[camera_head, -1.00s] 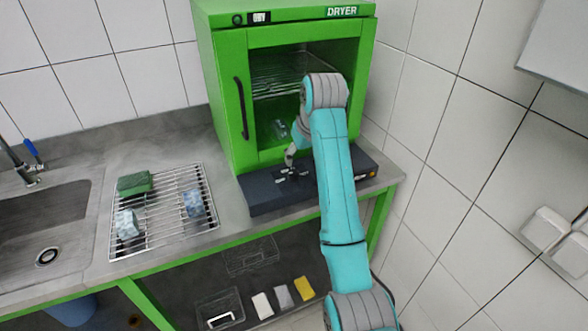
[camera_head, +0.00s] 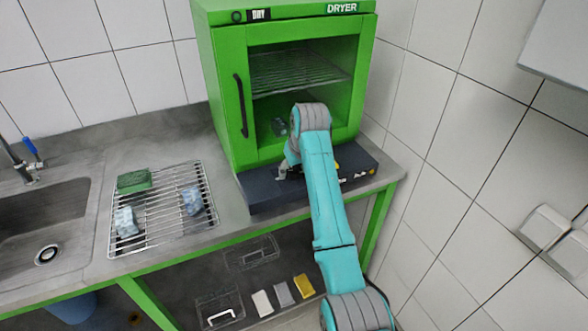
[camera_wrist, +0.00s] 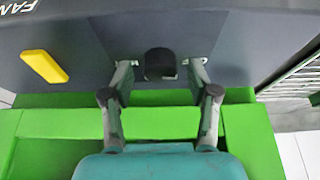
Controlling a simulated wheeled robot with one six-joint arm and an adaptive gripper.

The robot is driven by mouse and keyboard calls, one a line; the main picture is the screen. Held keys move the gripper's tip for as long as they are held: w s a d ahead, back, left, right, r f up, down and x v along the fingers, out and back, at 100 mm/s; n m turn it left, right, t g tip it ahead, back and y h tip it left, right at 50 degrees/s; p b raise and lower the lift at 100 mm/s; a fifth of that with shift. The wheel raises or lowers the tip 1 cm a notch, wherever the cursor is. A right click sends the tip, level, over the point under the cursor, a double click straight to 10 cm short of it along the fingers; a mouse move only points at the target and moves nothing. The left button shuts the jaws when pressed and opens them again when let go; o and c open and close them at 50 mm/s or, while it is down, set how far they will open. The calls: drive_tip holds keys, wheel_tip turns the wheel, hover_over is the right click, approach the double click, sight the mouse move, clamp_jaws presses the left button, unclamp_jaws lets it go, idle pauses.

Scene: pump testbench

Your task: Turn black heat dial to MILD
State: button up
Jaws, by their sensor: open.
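The black heat dial (camera_wrist: 160,64) shows in the wrist view on the dark control panel (camera_wrist: 225,45). My gripper (camera_wrist: 162,69) is open, with one finger on each side of the dial. I cannot tell whether either fingertip touches it. White marks show by the fingertips, but their words cannot be read. In the head view my gripper (camera_head: 283,171) is at the left part of the dark panel (camera_head: 262,193) below the green dryer (camera_head: 225,100). The dial cannot be made out there.
A yellow control (camera_wrist: 45,67) sits on the panel, with a FAN label nearby. A wire rack (camera_head: 160,228) with a green block (camera_head: 134,182) and two bluish blocks stands left of the dryer. A tiled wall is close on the right.

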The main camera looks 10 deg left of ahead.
clamp_jaws()
drive_tip(key=shift+m, duration=0.3)
drive_tip(key=m+h, duration=0.1)
drive_tip(key=m, duration=0.1)
drive_tip(key=shift+a+m+t, duration=0.15)
drive_tip(key=shift+m+t, duration=0.15)
drive_tip(key=shift+m, duration=0.1)
drive_tip(key=m+h, duration=0.2)
drive_tip(key=m, duration=0.4)
drive_tip(key=m+h, duration=0.1)
drive_tip(key=m, duration=0.2)
drive_tip(key=shift+a+h, duration=0.15)
drive_tip(key=shift+h, duration=0.15)
drive_tip(key=shift+m+g+h, duration=0.6)
drive_tip(key=shift+m, duration=1.1)
